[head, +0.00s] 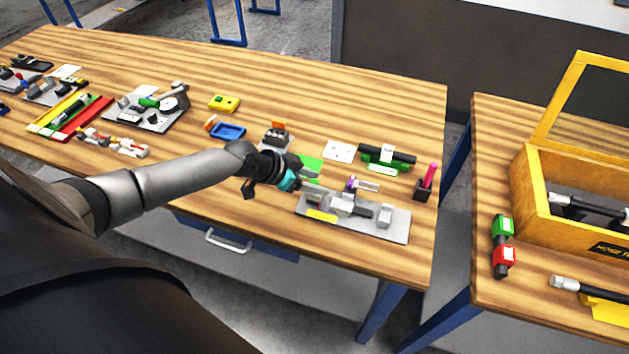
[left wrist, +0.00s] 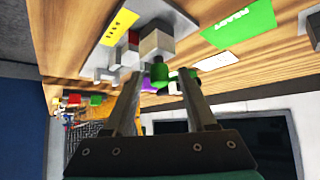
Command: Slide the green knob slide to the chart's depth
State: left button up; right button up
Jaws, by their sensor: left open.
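The green knob (left wrist: 160,72) shows in the left wrist view between and just past my fingertips, with another green part beside it near the right finger. A purple part (left wrist: 149,87) lies close behind it. I cannot make out the green knob in the head view. The grey fixture plate (head: 385,229) carries several grey blocks (head: 343,204) and a yellow label (head: 321,215). My left gripper (head: 312,178) is open at the plate's back left; in the left wrist view its fingers (left wrist: 160,80) stand apart. Contact with the knob cannot be told. A white printed sheet (head: 339,151), perhaps the chart, lies behind the fixture.
A green card (head: 310,164) lies behind my gripper. A black bar on a green stand (head: 386,157) and a dark holder with a pink piece (head: 426,184) stand behind and right of the fixture. A blue tray (head: 228,131) lies left. Bare wood runs along the front edge.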

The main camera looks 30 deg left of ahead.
pick_arm(q)
jog(key=shift+c, duration=0.4)
grip_shut()
dwell(1.1)
